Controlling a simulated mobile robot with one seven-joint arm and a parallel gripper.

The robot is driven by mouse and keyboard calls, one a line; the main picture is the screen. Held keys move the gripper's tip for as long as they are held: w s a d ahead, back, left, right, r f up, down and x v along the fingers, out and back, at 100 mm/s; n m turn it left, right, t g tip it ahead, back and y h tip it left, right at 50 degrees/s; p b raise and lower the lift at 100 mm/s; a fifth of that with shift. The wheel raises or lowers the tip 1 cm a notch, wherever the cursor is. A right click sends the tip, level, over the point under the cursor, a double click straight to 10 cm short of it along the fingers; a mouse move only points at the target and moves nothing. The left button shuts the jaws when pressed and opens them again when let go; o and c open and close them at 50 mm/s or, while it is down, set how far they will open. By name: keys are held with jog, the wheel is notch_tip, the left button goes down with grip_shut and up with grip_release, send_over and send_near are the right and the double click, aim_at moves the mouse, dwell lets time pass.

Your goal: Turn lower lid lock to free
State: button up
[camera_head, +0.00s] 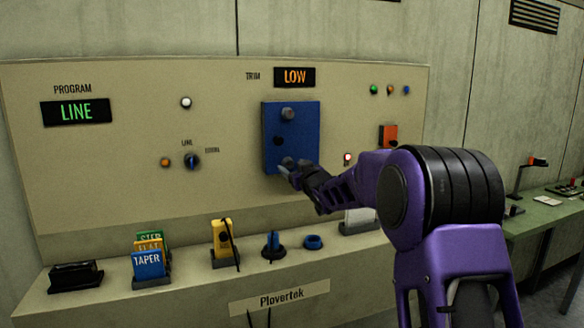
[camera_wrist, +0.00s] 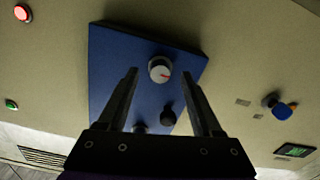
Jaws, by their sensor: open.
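The blue lid (camera_head: 306,130) is mounted on the beige panel, and it also shows in the wrist view (camera_wrist: 115,75). Its lower lock, a light grey round knob with a red mark (camera_wrist: 160,69), sits near the lid's lower edge; in the head view it is mostly hidden behind my gripper. The upper lock (camera_head: 288,113) is a grey knob near the top edge. A black knob (camera_head: 278,141) sits between them. My gripper (camera_head: 284,170) is open at the lower lock. In the wrist view the lower lock appears between my fingertips (camera_wrist: 163,80); contact cannot be told.
A red-lit white button (camera_head: 347,158) and an orange block (camera_head: 388,136) are right of the lid. A blue selector (camera_head: 192,161) is left. The ledge below holds cards (camera_head: 149,262), a yellow device (camera_head: 222,238) and a blue ring (camera_head: 313,242).

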jog(key=shift+w+a, duration=0.25)
jog(key=shift+w, duration=0.3)
grip_shut()
